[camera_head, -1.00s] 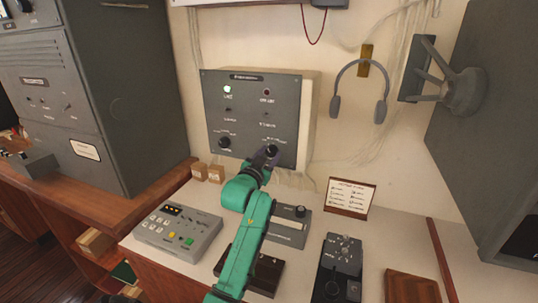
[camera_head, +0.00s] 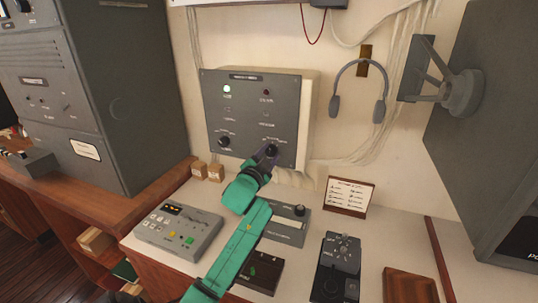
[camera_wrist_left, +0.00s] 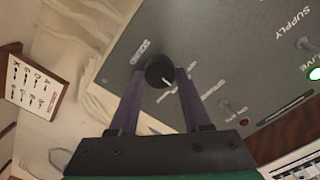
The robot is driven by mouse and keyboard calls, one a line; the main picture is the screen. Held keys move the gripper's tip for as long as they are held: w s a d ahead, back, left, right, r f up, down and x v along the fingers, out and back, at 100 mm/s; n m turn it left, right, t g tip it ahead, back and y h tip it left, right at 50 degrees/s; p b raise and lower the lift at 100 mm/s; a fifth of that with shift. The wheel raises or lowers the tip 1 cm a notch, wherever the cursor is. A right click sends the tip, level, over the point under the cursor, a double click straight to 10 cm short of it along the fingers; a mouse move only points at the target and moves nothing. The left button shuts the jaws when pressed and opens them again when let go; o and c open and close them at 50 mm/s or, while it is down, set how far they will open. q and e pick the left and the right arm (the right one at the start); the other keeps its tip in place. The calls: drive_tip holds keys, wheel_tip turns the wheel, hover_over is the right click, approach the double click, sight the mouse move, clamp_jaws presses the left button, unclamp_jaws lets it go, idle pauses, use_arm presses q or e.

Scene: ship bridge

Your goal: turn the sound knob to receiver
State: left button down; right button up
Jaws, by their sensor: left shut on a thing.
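A grey panel (camera_head: 245,108) is fixed to the wall, with two black knobs along its lower part. My left gripper (camera_head: 268,153) is at the lower right knob (camera_head: 272,149). In the left wrist view, the two purple fingers (camera_wrist_left: 161,82) are shut on this round black knob (camera_wrist_left: 158,68), one on each side. A short white pointer line shows on its face. The small label beside it is too blurred to read, so I cannot confirm which setting it points to. The lower left knob (camera_head: 223,141) is free. My right gripper is not in view.
The panel also has a lit lamp (camera_head: 227,89), a dark red lamp (camera_head: 267,93) and small switches. Below are a keypad box (camera_head: 177,232), a grey box (camera_head: 290,225) and a card stand (camera_head: 347,196). A headset (camera_head: 360,88) hangs to the right.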

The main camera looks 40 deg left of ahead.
use_arm(q)
drive_tip(key=shift+c, duration=1.8)
unclamp_jaws()
drive_tip(key=b+v, duration=0.3)
drive_tip(key=v, duration=1.1)
drive_tip(key=shift+s+d+b, duration=0.2)
drive_tip(key=shift+s+b, duration=0.1)
drive_tip(key=shift+b, duration=0.05)
